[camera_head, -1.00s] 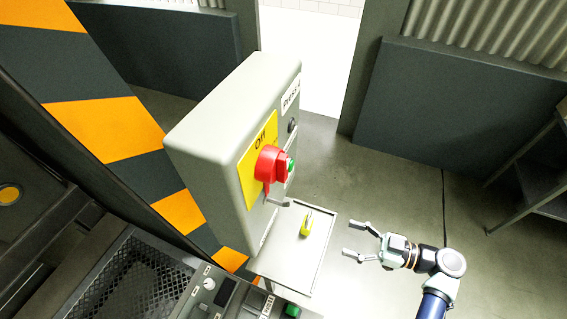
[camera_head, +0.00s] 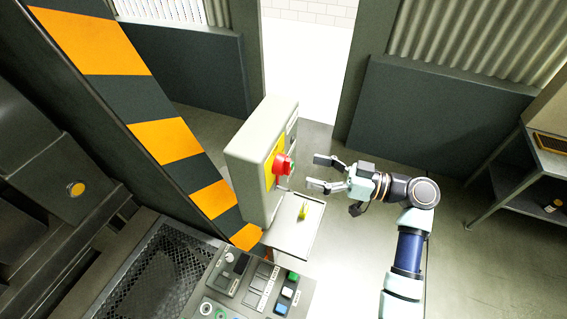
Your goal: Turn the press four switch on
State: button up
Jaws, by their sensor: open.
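The press four switch is a red rotary knob (camera_head: 283,165) on a yellow plate (camera_head: 269,170), on the side of a grey control box (camera_head: 246,160). The box's label and the knob's setting are too small to read now. My gripper (camera_head: 311,174) is open and empty. Its two fingers point left toward the knob, a short gap to its right, without visible contact.
A small tray (camera_head: 309,242) with a yellow-green object (camera_head: 304,211) sits below the box. A button panel (camera_head: 258,284) is at the bottom. An orange and dark striped post (camera_head: 170,139) stands left. A shelf (camera_head: 546,160) is at right. Open floor lies behind my arm.

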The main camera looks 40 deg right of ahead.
aim_at(289, 167)
jog(key=p+x, duration=0.1)
jog(key=x, duration=0.6)
jog(key=c, duration=1.2)
jog(key=shift+m, duration=0.3)
jog(key=m, duration=0.3)
jog(key=shift+d+m, duration=0.1)
jog(key=shift+m, duration=0.3)
jog(key=m+p, duration=0.1)
jog(key=m, duration=0.3)
jog(key=shift+f+m+t+p, duration=0.1)
jog(key=shift+m+t+p, duration=0.2)
jog(key=shift+m+t, duration=0.1)
jog(key=m+p, duration=0.2)
jog(key=m, duration=0.2)
jog(key=shift+m, duration=0.4)
jog(key=shift+f+m+t+h+p, duration=0.15)
jog(key=shift+m+t+h+p, duration=0.1)
jog(key=shift+m+p, duration=0.75)
jog(key=shift+f+m+t+h+p, duration=0.2)
jog(key=shift+m+p, duration=0.3)
jog(key=shift+m, duration=0.9)
